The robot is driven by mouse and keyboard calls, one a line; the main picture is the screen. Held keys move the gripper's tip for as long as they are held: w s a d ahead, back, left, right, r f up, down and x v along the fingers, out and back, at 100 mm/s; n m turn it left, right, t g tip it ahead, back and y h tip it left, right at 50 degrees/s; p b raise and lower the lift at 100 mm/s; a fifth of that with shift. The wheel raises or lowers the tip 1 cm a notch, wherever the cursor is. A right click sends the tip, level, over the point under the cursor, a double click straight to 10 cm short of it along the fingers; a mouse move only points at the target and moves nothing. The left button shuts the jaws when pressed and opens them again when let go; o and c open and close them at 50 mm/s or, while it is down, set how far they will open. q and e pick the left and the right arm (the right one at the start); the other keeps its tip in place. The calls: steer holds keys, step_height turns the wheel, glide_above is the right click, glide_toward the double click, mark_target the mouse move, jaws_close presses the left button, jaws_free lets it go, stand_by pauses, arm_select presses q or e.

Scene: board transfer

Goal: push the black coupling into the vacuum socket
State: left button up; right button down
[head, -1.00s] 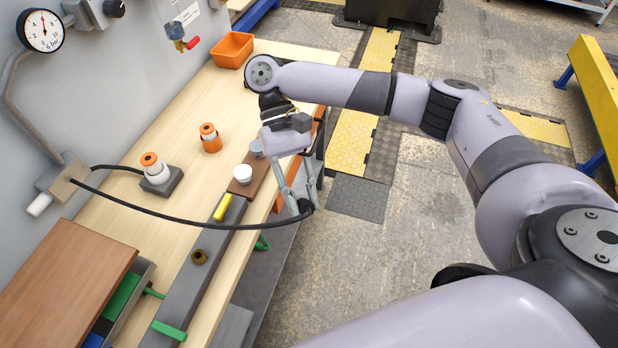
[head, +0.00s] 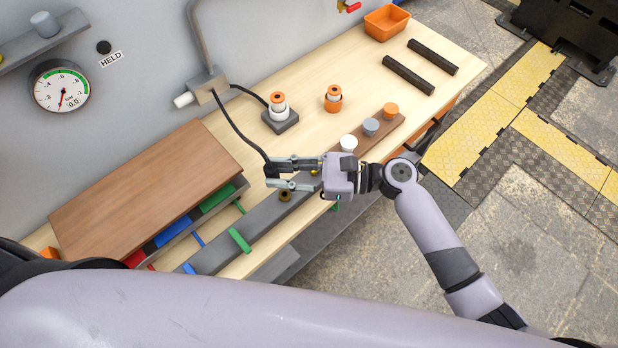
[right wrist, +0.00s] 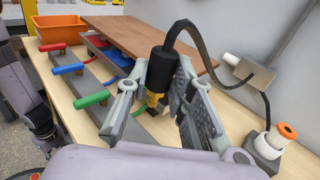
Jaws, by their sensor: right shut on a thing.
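My right gripper (head: 272,177) is shut on the black coupling (right wrist: 160,66), whose hose loops to a box on the wall. The vacuum socket, a dark brass ring (head: 284,195), stands on the grey bar close beside the fingers. In the right wrist view, brass shows directly below the coupling between the fingers; I cannot tell whether it is the coupling's tip or the socket. I see no clear contact between coupling and socket. My left gripper is not in view.
A brown board (head: 140,190) lies at left over coloured handles. A green handle (head: 240,239) is on the grey bar (head: 225,252). A gauge (head: 62,88) reads near 0. White and orange posts, an orange bin (head: 387,22) and two black strips (head: 409,75) are farther back.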

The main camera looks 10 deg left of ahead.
steer(key=shift+w+d+f+m+t, duration=0.15)
steer(key=shift+w+f+m+t, duration=0.25)
steer(key=shift+t, duration=0.35)
steer(key=shift+w+d+f+m+t, duration=0.1)
steer(key=shift+w+f+m+t, duration=0.15)
steer(key=shift+m+t, duration=0.35)
steer(key=shift+w+d+f+m+t, duration=0.15)
steer(key=shift+w+f+m+t, duration=0.15)
steer(key=shift+t, duration=0.55)
steer(key=shift+d+p, duration=0.15)
steer(key=shift+p, duration=0.2)
step_height(320, 180, down, 6)
steer(key=b, duration=0.5)
steer(key=shift+r, duration=0.15)
steer(key=shift+s, duration=0.1)
steer(key=shift+f+b, duration=1.05)
steer(key=shift+f, duration=0.55)
steer(key=c, duration=1.3)
jaws_free()
